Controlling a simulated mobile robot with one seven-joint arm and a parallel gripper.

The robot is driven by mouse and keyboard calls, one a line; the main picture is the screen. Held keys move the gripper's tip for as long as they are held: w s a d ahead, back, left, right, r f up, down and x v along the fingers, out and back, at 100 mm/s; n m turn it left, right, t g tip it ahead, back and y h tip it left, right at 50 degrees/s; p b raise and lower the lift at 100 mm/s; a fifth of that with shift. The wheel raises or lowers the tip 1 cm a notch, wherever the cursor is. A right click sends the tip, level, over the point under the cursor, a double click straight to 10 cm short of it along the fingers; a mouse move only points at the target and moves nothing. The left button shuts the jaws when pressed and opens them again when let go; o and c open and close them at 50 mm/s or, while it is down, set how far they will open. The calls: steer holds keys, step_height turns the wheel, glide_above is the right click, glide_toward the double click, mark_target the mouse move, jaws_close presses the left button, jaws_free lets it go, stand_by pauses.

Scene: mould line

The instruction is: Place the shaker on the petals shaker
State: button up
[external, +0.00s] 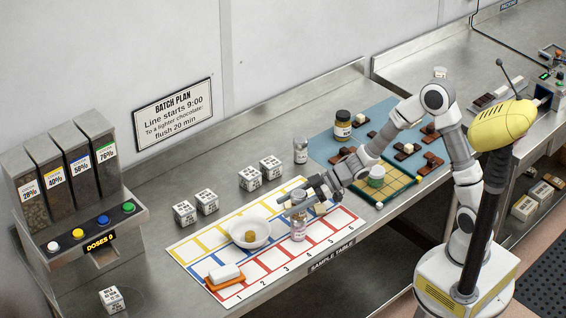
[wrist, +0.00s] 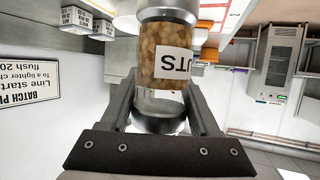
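My gripper (external: 302,198) is over the front middle of the sample table. In the wrist view its fingers (wrist: 160,98) are on both sides of a clear shaker of tan nuts (wrist: 160,55), with an upside-down label ending in "UTS"; they look shut on it. In the external view this shaker is mostly hidden by the fingers. A shaker with pinkish contents (external: 298,230), seemingly the petals shaker, stands upright on the grid mat just below my gripper. I cannot tell whether the two shakers touch.
A white bowl (external: 249,233) with a brown lump stands left of the shakers on the grid mat (external: 205,243). A white block on an orange base (external: 224,274) lies nearer the front. Another shaker (external: 300,150) and several white cubes (external: 250,178) stand behind.

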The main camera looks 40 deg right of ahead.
steer(key=o, duration=0.5)
steer(key=shift+c, duration=0.2)
steer(key=p+v, duration=0.2)
steer(key=v, duration=1)
steer(key=shift+s+r, duration=0.1)
